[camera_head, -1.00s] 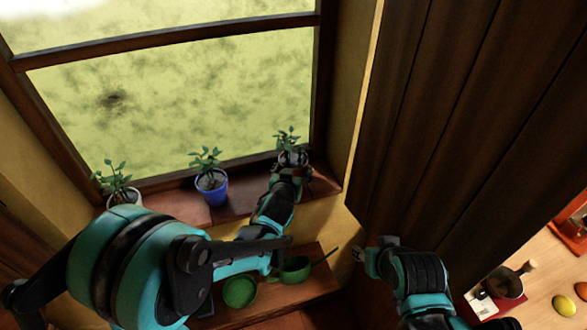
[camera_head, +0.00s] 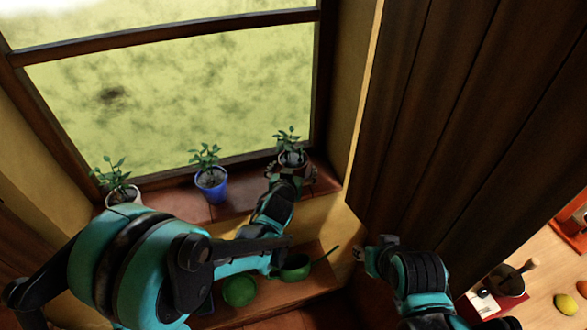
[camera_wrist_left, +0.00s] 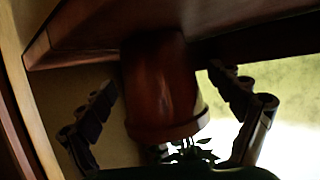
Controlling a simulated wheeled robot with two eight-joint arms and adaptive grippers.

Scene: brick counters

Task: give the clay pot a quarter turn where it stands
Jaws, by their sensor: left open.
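The clay pot (camera_head: 291,158) is reddish brown and holds a leafy plant. It stands at the right end of the brick window sill in the head view. My left gripper (camera_head: 291,177) is open at the pot's near side, with its fingers spread to either side. In the left wrist view the pot (camera_wrist_left: 162,85) appears upside down between the two fingers, with a gap on each side. Part of the pot is hidden by the gripper in the head view. My right gripper (camera_head: 368,256) is low beside the dark wooden panel, away from the pot; its jaws are unclear.
A blue pot (camera_head: 213,187) with a plant stands left of the clay pot, and a white pot (camera_head: 124,195) stands farther left. The window is behind them. Below the sill, a shelf holds a green bowl (camera_head: 239,291) and a green pan (camera_head: 296,270). A wooden counter (camera_head: 540,278) is at right.

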